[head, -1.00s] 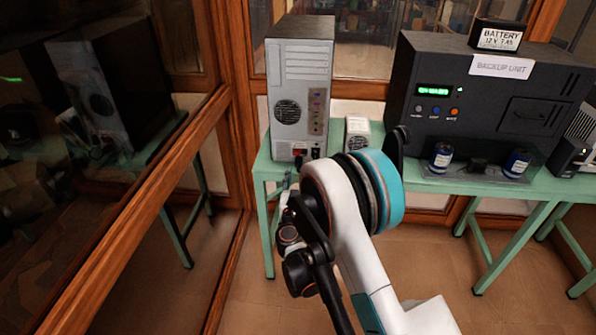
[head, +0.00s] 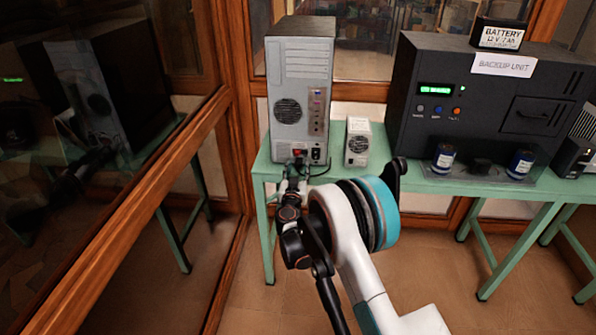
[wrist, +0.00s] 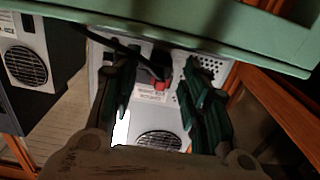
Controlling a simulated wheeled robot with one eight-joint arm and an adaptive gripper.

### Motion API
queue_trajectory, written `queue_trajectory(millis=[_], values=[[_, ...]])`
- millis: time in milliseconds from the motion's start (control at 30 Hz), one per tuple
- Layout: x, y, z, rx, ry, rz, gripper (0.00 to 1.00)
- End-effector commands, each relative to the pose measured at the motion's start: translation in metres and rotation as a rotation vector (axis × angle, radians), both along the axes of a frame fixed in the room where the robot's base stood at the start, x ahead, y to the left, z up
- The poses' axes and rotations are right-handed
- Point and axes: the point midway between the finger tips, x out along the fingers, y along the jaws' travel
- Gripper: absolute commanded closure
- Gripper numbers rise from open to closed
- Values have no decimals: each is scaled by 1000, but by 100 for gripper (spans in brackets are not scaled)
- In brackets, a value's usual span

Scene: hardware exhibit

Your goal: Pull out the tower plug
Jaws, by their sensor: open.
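The grey computer tower (head: 301,62) stands on the left end of the green table, its back panel facing me. The wrist view shows the tower upside down. There the black plug (wrist: 153,68) with its cable sits in the panel beside the red switch. My gripper (wrist: 158,70) is open, with one finger on each side of the plug in the picture. I cannot tell whether either finger touches it.
A small white box with a fan grille (head: 357,143) stands right of the tower. The green table's edge (head: 400,182) runs below. A wood-framed glass wall (head: 150,170) is close on the left.

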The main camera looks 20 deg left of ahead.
Motion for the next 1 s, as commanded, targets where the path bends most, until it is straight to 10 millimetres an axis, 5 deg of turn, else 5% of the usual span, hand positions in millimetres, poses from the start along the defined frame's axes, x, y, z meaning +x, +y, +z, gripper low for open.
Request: queue_trajectory(millis=[500,700,1000], values=[[19,5,1,0,0,0,58],[19,5,1,0,0,0,100],[6,2,0,0,0,1,100]])
